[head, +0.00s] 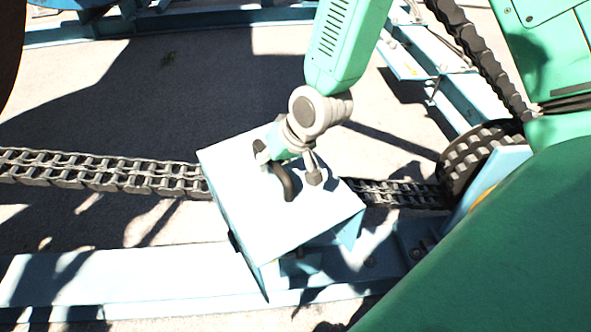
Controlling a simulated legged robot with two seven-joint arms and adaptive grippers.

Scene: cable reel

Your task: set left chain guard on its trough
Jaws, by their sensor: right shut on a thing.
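The chain guard (250,206) is a pale blue box-like cover with a dark handle (288,183) on its top. My right gripper (287,168) is over the guard's top and shut on that handle. The guard sits across the line of the grey chain (95,172), which passes out of sight under it and shows again on its right side. The pale blue trough (125,284) runs along the front, below the guard. Whether the guard rests on the trough or hangs just above it I cannot tell. My left gripper is not in view.
A toothed sprocket (474,160) stands at the right, where the chain meets it. Another chain (478,50) rises at the upper right beside a blue beam (470,92). Green panels close off the right side. Open pale ground lies behind the chain.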

